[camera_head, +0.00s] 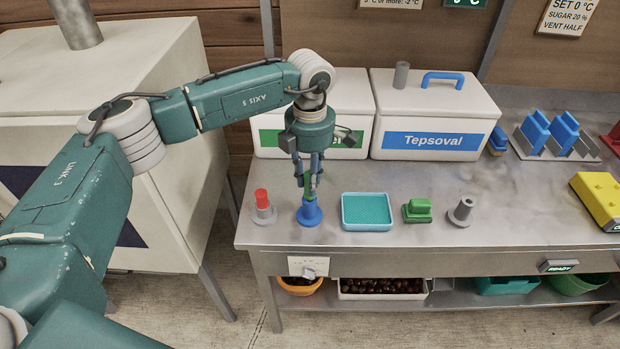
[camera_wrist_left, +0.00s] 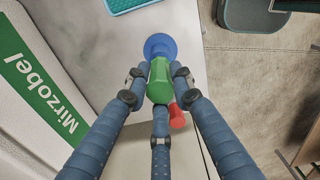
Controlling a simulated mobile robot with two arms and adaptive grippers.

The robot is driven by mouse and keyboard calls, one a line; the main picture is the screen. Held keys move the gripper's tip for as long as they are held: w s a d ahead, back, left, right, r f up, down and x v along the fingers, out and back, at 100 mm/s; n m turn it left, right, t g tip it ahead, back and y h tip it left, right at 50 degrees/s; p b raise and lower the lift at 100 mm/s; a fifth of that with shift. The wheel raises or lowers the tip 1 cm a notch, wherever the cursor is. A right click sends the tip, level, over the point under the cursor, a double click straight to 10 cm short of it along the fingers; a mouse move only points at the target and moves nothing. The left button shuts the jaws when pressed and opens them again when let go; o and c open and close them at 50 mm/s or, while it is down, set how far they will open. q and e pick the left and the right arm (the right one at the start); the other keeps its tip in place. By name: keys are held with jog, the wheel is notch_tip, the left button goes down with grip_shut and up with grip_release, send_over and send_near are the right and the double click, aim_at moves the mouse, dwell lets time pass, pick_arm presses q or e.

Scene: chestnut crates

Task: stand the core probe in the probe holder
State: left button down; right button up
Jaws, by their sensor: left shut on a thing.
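My left gripper (camera_head: 309,184) is shut on a green-handled tool, which I take for the core probe (camera_head: 311,192). The probe is upright, directly over a blue, flared holder (camera_head: 309,214) at the left part of the steel bench. In the left wrist view, the green handle (camera_wrist_left: 160,82) sits between the gripper's fingers (camera_wrist_left: 160,88), with the blue holder (camera_wrist_left: 160,46) beyond it. The probe's lower end is hidden, so I cannot tell whether it rests in the holder. My right gripper is not in view.
A red-topped piece in a grey holder (camera_head: 264,215) stands close to the left. To the right are a teal tray (camera_head: 367,226), a green block-like tool (camera_head: 417,211) and a grey holder (camera_head: 461,212). White boxes, one labelled Tepsoval (camera_head: 433,105), stand behind.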

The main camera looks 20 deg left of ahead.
pick_arm(q)
jog(key=shift+r+p, duration=1.4)
jog(key=shift+r, duration=1.8)
jog(key=shift+d, duration=0.15)
